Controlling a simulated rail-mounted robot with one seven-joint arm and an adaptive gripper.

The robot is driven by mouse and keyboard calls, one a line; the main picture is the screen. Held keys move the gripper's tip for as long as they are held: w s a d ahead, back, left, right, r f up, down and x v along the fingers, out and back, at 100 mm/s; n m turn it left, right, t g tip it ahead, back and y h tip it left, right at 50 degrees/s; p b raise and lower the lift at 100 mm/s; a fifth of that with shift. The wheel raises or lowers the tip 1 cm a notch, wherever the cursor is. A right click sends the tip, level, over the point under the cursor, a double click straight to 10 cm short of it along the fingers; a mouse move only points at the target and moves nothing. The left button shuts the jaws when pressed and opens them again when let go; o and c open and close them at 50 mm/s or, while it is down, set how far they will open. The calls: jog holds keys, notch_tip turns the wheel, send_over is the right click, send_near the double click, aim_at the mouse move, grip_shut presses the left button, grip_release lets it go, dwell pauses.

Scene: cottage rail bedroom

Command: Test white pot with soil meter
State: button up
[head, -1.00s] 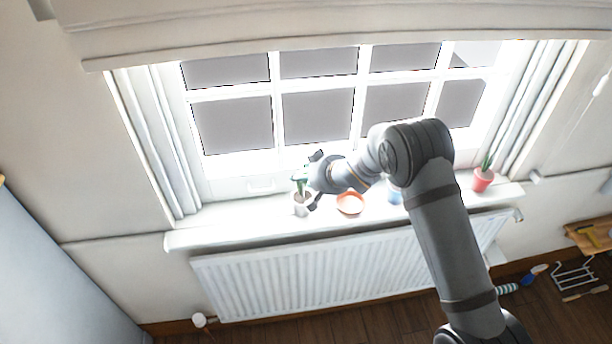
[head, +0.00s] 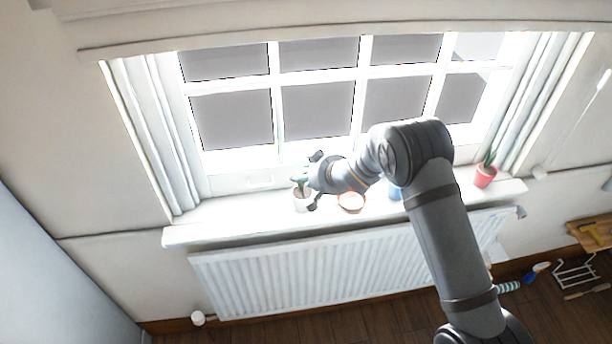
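The white pot (head: 302,204) stands on the windowsill below the left part of the window, with a green plant (head: 299,180) above it. My gripper (head: 311,181) is at the pot's upper right, reaching in from the right at about plant height. Its dark finger parts show above and below the wrist. Its fingertips are too small and overlapped with the green to tell whether they are open or shut on something. I cannot make out the soil meter for certain; it may be hidden at the gripper. I cannot tell whether anything touches the soil.
An orange-rimmed dish (head: 351,202) sits on the windowsill (head: 240,220) just right of the white pot. A blue item (head: 395,194) is partly behind my arm. A red pot (head: 485,177) with a plant stands at the right end. A radiator (head: 300,268) is below.

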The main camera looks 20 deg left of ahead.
jog(key=shift+f+b, duration=0.4)
jog(key=shift+f, duration=0.1)
jog(key=o, duration=1.3)
jog(key=v, duration=1.2)
jog(key=shift+w+f, duration=0.1)
